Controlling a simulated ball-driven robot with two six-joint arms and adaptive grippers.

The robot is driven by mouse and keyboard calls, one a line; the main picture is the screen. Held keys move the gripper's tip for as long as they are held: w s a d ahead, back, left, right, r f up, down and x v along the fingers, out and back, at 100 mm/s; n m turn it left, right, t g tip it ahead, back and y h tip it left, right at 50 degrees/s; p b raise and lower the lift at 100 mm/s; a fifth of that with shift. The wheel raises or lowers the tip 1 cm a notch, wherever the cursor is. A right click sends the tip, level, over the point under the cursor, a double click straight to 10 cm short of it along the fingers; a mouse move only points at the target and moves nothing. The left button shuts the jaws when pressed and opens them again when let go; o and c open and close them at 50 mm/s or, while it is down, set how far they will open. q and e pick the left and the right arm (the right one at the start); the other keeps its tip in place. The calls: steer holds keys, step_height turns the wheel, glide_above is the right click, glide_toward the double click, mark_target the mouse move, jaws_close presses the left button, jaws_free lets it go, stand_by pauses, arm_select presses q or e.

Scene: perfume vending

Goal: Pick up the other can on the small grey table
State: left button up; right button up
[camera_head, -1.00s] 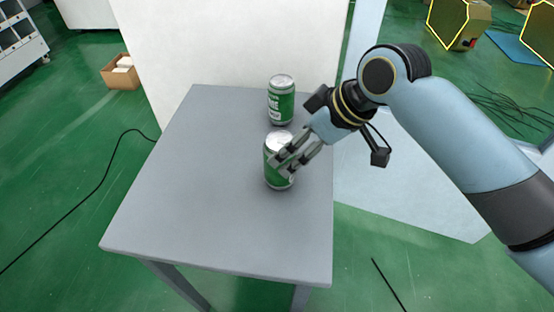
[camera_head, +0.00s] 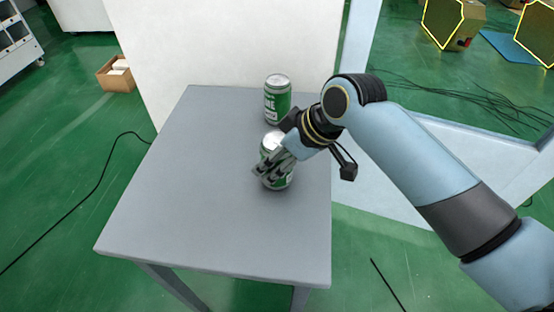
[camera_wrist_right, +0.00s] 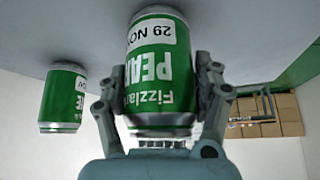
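A green and silver can (camera_head: 287,181) stands upright on the small grey table (camera_head: 190,200), near its right edge. A second, similar can (camera_head: 277,101) stands behind it, near the far edge. My right gripper (camera_head: 268,172) comes in from the right with its fingers around the nearer can. In the right wrist view, that can (camera_wrist_right: 160,65) looks upside down between the fingers, one on each side. I cannot tell whether both pads press on it. The other can (camera_wrist_right: 63,97) shows at the left there, clear of the fingers. My left gripper is out of view.
A white wall or panel (camera_head: 220,40) stands right behind the table. The table's left and front parts are bare. A cardboard box (camera_head: 116,76) sits on the green floor at the far left. Black cables (camera_head: 465,98) lie on the floor at the right.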

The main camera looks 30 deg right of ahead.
steer(key=c, duration=0.8)
steer(key=shift+c, duration=0.2)
steer(key=shift+r, duration=0.1)
